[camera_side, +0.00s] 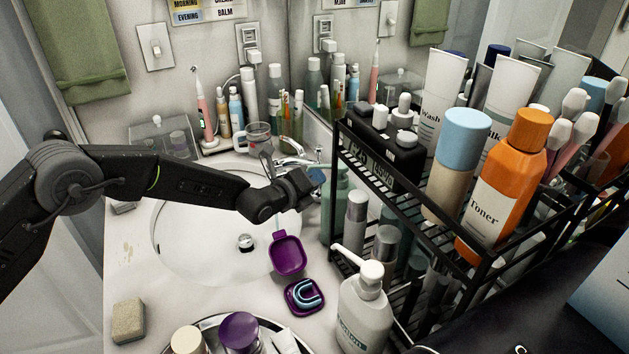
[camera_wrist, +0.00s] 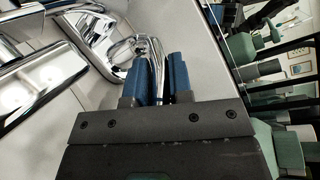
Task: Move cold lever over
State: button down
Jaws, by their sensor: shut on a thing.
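The chrome cold lever (camera_wrist: 154,60) stands between the two blue fingers of my gripper (camera_wrist: 160,75) in the wrist view. My gripper is shut on it, with the lever's curved end near the fingertips. In the side view my gripper (camera_side: 314,173) is at the right back of the sink, beside the chrome faucet (camera_side: 290,146). The lever is mostly hidden there behind my gripper. Chrome faucet parts (camera_wrist: 95,35) fill the left of the wrist view.
The black wire rack (camera_side: 345,150) with bottles and tubes stands close to the right of my gripper. A clear mug (camera_side: 258,135) stands behind the sink. A purple retainer case (camera_side: 288,254) lies open in front. The sink basin (camera_side: 190,245) is clear.

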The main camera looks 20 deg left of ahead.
jog(key=shift+r, duration=0.1)
jog(key=c, duration=1)
grip_release()
jog(key=shift+c, duration=0.2)
jog(key=v, duration=1.4)
jog(key=shift+w+a, duration=0.1)
